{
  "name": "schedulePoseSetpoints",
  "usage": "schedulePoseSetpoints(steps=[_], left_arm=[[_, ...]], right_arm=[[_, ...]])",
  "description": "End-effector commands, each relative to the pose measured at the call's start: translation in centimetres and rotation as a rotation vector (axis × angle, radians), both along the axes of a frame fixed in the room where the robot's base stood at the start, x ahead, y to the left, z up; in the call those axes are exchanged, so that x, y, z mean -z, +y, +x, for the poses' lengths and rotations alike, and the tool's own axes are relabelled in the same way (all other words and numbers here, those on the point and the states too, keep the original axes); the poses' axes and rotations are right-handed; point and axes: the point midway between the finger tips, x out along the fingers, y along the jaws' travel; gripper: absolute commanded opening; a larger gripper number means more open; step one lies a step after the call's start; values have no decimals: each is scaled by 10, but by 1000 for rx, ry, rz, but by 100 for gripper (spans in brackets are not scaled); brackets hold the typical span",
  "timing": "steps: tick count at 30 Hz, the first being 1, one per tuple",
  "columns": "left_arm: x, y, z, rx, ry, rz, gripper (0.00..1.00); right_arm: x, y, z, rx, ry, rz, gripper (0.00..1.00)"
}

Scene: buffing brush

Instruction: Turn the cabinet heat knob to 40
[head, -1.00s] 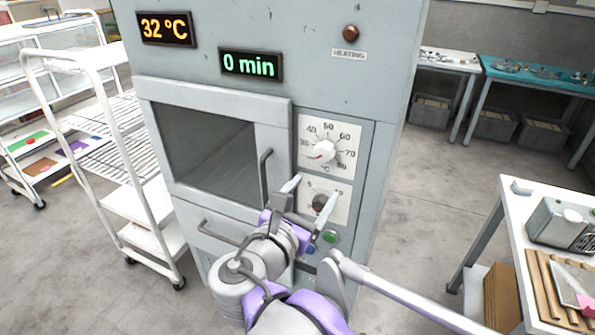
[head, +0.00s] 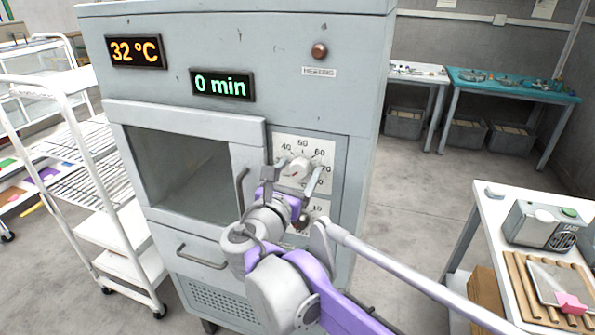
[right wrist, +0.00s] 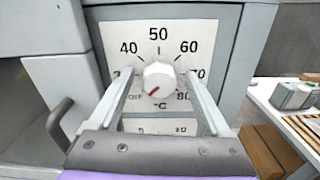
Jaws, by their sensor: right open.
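The white heat knob (head: 299,168) is on the cabinet's upper dial plate, marked 40 to 70 and more in °C. In the right wrist view the knob (right wrist: 158,79) sits between my fingers, its red mark pointing down-left toward OFF. My right gripper (head: 297,177) is open, one finger on each side of the knob; I cannot tell whether they touch it. The orange display (head: 135,52) on the cabinet (head: 240,30) reads 32 °C. My left gripper is not in view.
A lower dial plate (right wrist: 160,126) is partly hidden behind my right gripper. The cabinet door handle (head: 241,187) is just left of the dials. A green display (head: 222,84) reads 0 min. A white rack (head: 100,200) stands left, a table (head: 490,215) right.

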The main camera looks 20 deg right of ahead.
Motion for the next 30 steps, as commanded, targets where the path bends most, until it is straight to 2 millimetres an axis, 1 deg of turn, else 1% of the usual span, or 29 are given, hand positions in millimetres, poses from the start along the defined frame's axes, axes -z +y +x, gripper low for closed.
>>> schedulePoseSetpoints(steps=[6, 8, 9, 14, 18, 20, 30], left_arm=[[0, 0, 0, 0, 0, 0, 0], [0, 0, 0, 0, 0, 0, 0], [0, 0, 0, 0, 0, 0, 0], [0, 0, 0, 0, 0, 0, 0], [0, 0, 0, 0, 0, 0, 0], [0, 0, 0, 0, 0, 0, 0], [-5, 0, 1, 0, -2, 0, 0]], right_arm=[[0, 0, 0, 0, 0, 0, 81], [0, 0, 0, 0, 0, 0, 70], [0, 0, 0, 0, 0, 0, 63], [0, 0, 0, 0, 0, 0, 34], [0, 0, 0, 0, 0, 0, 9], [0, 0, 0, 0, 0, 0, 0], [-1, 0, 0, 0, -26, 39, 0]])
